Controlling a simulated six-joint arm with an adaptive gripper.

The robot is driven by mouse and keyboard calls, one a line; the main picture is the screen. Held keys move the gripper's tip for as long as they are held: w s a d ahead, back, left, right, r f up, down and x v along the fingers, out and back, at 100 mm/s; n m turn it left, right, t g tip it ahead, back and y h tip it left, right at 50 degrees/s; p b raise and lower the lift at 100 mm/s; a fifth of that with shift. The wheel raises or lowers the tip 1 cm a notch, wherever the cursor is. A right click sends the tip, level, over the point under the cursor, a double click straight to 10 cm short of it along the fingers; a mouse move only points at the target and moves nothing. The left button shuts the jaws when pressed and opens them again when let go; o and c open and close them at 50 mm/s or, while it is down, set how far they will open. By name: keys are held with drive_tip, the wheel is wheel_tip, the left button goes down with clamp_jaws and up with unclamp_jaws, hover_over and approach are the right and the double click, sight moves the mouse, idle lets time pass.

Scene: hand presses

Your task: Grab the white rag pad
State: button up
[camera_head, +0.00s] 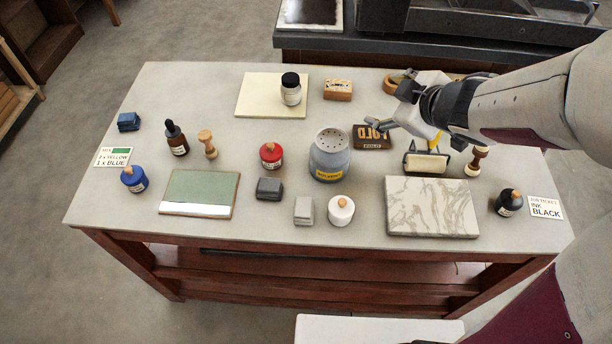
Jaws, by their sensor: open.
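A small light grey-white pad (304,210), which looks like the white rag pad, lies near the front of the table (270,232), left of a white jar with an orange knob (341,210). My gripper (402,131) is open and empty. It is over the back right of the table, near a dark brown lettered block (372,137) and a roller (427,161), well to the right of and behind the pad. The pad's whole top shows; nothing covers it.
A dark grey pad (269,188) and a blue pad (128,121) also lie on the table. A grey canister (329,156) stands between my gripper and the white pad. A marble slab (431,207) is at front right, and a green plate (200,188) at left.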

drive_tip(key=s+a+f+n+g+y, duration=0.2)
drive_tip(key=a+f+n+g+y, duration=0.1)
drive_tip(key=a+f, duration=0.25)
drive_tip(key=n+g+y, duration=0.1)
drive_tip(key=g+y, duration=0.1)
drive_tip(key=g, duration=0.4)
approach(306, 207)
drive_tip(key=shift+w+a+f, duration=0.5)
drive_tip(key=shift+a+f, duration=0.25)
drive_tip(key=shift+f, duration=0.1)
drive_tip(key=shift+s+f, duration=0.15)
drive_tip(key=shift+f, duration=0.2)
drive_tip(key=shift+x, duration=1.3)
drive_tip(key=shift+a, duration=0.15)
drive_tip(key=shift+s+x, duration=0.15)
drive_tip(key=shift+x, duration=1.1)
drive_tip(key=shift+s+x, duration=0.15)
drive_tip(key=shift+x, duration=1.1)
